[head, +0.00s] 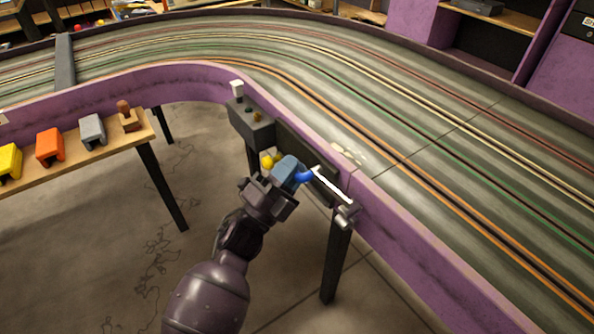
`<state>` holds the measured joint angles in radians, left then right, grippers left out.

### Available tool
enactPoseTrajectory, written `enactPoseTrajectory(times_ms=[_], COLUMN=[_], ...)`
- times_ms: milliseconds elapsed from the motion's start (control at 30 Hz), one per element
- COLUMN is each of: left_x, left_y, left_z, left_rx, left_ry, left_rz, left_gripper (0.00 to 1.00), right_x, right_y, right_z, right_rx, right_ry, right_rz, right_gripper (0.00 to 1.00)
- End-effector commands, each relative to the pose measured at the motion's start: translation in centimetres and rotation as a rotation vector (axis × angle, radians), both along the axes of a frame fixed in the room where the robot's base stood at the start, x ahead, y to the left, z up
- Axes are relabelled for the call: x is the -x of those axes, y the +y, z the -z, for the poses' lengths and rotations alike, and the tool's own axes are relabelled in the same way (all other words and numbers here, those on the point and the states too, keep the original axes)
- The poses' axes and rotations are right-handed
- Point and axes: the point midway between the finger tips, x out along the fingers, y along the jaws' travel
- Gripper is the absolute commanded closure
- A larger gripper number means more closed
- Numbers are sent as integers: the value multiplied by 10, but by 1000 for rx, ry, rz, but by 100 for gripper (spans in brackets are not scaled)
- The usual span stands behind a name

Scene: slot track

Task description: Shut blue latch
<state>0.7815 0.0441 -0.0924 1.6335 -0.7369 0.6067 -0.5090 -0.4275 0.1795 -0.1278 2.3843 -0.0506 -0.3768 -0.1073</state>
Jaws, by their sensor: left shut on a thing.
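The bright blue latch (304,176) is on the inner side of the purple track wall, just left of a white bar (332,185). My left gripper (289,171) reaches up from the bottom of the head view and is shut on the blue latch. The fingers cover much of it, so its exact position is hard to tell. My right gripper is not in view.
A dark control box (250,122) with small knobs hangs on the wall behind my gripper. The slot track (420,165) curves past beyond it. A wooden shelf (75,160) with coloured blocks stands at left. A table leg (336,262) is close right of my arm.

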Motion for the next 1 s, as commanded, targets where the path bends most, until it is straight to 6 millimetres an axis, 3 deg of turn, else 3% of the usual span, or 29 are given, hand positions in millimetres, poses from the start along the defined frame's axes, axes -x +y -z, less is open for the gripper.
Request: enactPoseTrajectory(times_ms=[767,800,933,1000], left_x=[0,0,0,0], left_y=[0,0,0,0], left_z=[-3,-3,-3,-3], left_rx=[-64,-64,-63,-62], left_ry=[-86,-85,-85,-84], left_rz=[-1,0,-1,0], left_gripper=[100,76,57,56], right_x=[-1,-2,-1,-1], right_y=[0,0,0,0], right_z=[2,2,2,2], right_rx=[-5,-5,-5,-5], right_ry=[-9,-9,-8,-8], right_rz=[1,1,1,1], right_gripper=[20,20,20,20])
